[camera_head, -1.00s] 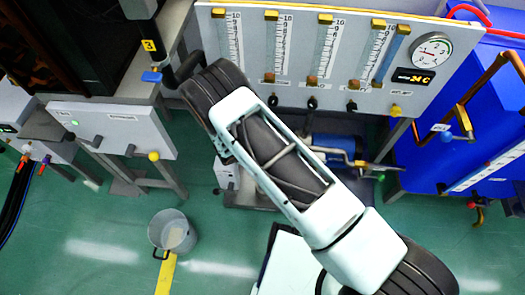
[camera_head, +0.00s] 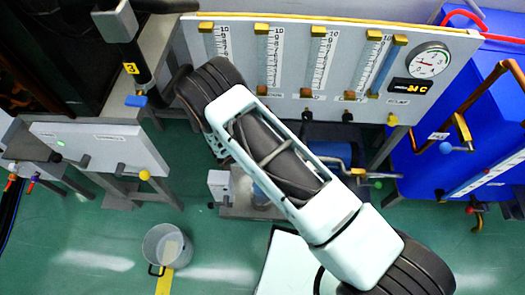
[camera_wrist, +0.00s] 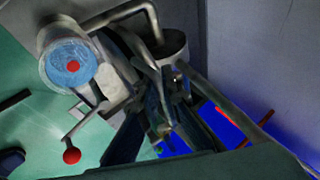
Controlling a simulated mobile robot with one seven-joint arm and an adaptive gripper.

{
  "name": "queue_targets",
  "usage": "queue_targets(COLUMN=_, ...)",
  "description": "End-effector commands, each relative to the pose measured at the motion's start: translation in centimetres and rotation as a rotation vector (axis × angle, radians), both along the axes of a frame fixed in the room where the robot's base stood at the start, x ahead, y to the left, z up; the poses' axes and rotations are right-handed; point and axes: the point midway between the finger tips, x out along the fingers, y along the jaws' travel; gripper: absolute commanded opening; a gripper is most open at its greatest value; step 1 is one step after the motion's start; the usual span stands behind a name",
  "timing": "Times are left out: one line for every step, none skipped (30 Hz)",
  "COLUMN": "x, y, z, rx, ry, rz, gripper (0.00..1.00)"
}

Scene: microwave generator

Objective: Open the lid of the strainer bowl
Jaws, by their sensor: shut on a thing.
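In the wrist view, a grey metal cylinder (camera_wrist: 168,46) with a curved pipe stands at the top middle. A round grey housing with a blue face (camera_wrist: 70,62) and a red centre is at its left. I cannot tell for sure which is the strainer bowl or its lid. My gripper (camera_wrist: 166,125) is below the cylinder, its dark fingers closed around a slim grey metal part (camera_wrist: 158,95). Whether this part is the lid's handle is unclear. In the head view, my arm hides the gripper and what it holds.
A lever with a red knob (camera_wrist: 72,155) is near the gripper's left. A gauge panel (camera_head: 400,104) spans the back and a blue cabinet (camera_head: 440,160) stands at right. A grey bucket (camera_head: 167,246) is on the green floor, with open floor around it.

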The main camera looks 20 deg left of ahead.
Motion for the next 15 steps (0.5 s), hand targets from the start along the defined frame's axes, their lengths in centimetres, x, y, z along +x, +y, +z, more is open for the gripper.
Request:
queue_targets(x=0.37, y=-1.08, z=0.09, rx=-0.016, ry=-0.008, rz=-0.012, gripper=0.0)
queue_targets(x=0.37, y=-1.08, z=0.08, rx=-0.016, ry=-0.008, rz=-0.012, gripper=0.0)
queue_targets(x=0.36, y=-1.1, z=0.08, rx=-0.017, ry=-0.008, rz=-0.013, gripper=0.0)
queue_targets(x=0.36, y=-1.12, z=0.07, rx=-0.017, ry=-0.008, rz=-0.013, gripper=0.0)
queue_targets(x=0.35, y=-1.12, z=0.06, rx=-0.017, ry=-0.007, rz=-0.013, gripper=0.0)
queue_targets(x=0.35, y=-1.14, z=0.07, rx=-0.017, ry=-0.007, rz=-0.013, gripper=0.1)
queue_targets(x=0.35, y=-1.14, z=0.06, rx=-0.017, ry=-0.007, rz=-0.012, gripper=0.13)
queue_targets(x=0.34, y=-1.16, z=0.06, rx=-0.017, ry=-0.007, rz=-0.012, gripper=0.17)
queue_targets(x=0.33, y=-1.18, z=0.04, rx=-0.018, ry=-0.007, rz=-0.013, gripper=0.21)
queue_targets(x=0.33, y=-1.2, z=0.03, rx=-0.018, ry=-0.007, rz=-0.013, gripper=0.24)
queue_targets(x=0.32, y=-1.21, z=0.02, rx=-0.018, ry=-0.006, rz=-0.013, gripper=0.24)
queue_targets(x=0.3, y=-1.23, z=0.0, rx=-0.018, ry=-0.006, rz=-0.013, gripper=0.24)
queue_targets(x=0.29, y=-1.24, z=0.0, rx=-0.019, ry=-0.006, rz=-0.014, gripper=0.24)
queue_targets(x=0.29, y=-1.24, z=-0.01, rx=-0.019, ry=-0.006, rz=-0.014, gripper=0.24)
queue_targets(x=0.29, y=-1.25, z=-0.01, rx=-0.019, ry=-0.006, rz=-0.013, gripper=0.24)
